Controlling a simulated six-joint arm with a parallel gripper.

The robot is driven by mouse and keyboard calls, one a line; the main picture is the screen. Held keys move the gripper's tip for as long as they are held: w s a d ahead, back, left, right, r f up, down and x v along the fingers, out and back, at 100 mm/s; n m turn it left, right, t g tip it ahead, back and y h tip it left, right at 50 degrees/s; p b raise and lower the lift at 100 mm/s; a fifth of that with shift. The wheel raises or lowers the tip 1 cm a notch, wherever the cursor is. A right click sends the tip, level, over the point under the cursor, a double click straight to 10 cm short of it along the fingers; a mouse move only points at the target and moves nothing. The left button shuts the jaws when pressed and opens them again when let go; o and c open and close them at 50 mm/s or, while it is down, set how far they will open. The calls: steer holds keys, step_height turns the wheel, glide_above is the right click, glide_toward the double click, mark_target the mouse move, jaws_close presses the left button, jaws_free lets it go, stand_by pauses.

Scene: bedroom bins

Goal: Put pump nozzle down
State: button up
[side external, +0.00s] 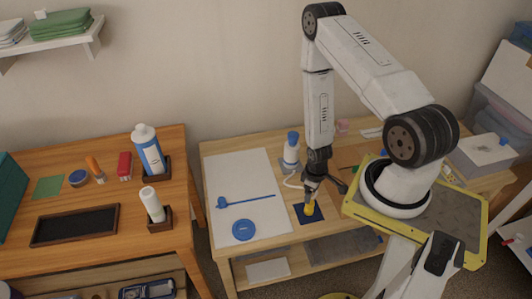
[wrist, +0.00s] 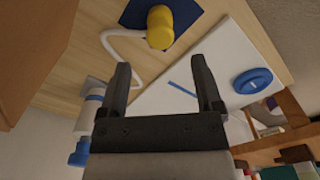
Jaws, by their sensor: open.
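A blue pump nozzle (side external: 222,202) with a long thin stem lies flat on the white sheet on the middle table. Part of a thin blue stem (wrist: 182,88) shows between my fingers in the wrist view. A yellow piece (side external: 310,208) rests on a dark blue square (side external: 322,217) at the sheet's right; it also shows in the wrist view (wrist: 160,27) beyond my fingertips. My gripper (side external: 325,186) is over the table near the yellow piece, pointing down. In the wrist view my gripper (wrist: 161,66) has its fingers apart with nothing held between them.
A white bottle with a blue cap (side external: 291,152) stands behind my gripper. A white curved tube (wrist: 122,48) lies near the yellow piece. A blue disc (side external: 243,230) lies on the white sheet (side external: 236,170). The left table (side external: 105,205) holds bottles and a dark tray.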

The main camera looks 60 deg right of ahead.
steer(key=shift+r, duration=2)
steer(key=w+a+r+t, duration=0.1)
steer(key=w+a+r, duration=0.1)
steer(key=w+r, duration=0.35)
steer(key=w+a+r, duration=0.3)
steer(key=r, duration=0.6)
steer(key=a+r+t, duration=0.1)
steer(key=a+r, duration=0.8)
steer(key=r, duration=0.3)
steer(key=shift+s+r+t, duration=0.3)
steer(key=shift+r, duration=0.05)
